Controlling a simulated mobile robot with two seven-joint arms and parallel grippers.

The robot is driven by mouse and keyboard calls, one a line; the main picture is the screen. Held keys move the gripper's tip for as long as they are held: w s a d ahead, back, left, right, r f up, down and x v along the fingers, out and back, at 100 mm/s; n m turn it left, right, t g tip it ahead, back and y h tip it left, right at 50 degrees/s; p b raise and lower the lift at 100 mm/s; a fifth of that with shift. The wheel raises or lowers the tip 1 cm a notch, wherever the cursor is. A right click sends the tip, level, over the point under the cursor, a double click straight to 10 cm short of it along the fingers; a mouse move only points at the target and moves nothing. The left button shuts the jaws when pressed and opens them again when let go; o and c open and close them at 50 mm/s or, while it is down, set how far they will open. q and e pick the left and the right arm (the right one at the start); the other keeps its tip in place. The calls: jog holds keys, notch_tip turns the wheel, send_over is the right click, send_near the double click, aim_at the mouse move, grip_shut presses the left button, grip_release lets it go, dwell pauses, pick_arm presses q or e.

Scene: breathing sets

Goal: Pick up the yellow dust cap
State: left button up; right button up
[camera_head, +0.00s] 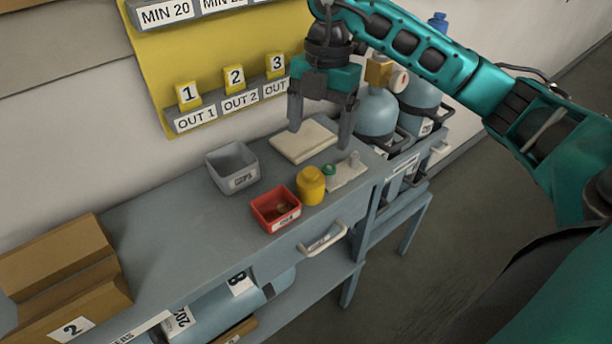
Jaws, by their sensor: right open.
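The yellow dust cap (311,186) looks like a short, upright yellow cylinder with a narrower top. It stands on the grey bench, just right of a red bin. My right gripper (320,137) is open and empty, fingers pointing down. In the picture it is above the cap, over a pale flat board; its exact height over the bench is hard to tell. The cap is in plain view. My left gripper is not in view.
The red bin (276,210) and a grey bin (232,168) are left of the cap. A small green-topped item (329,170) and a pale plate (348,172) sit close on its right. The pale board (303,141) lies behind. Gas cylinders (376,113) stand right. The bench's left middle is clear.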

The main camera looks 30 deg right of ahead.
aim_at(311, 172)
jog(key=f, duration=0.6)
jog(key=shift+s+a, duration=0.3)
jog(key=shift+a, duration=0.1)
jog(key=f, duration=0.3)
jog(key=a+f, duration=0.1)
jog(key=f, duration=0.2)
jog(key=shift+a+f, duration=0.1)
jog(key=shift+f, duration=0.1)
jog(key=c, duration=1)
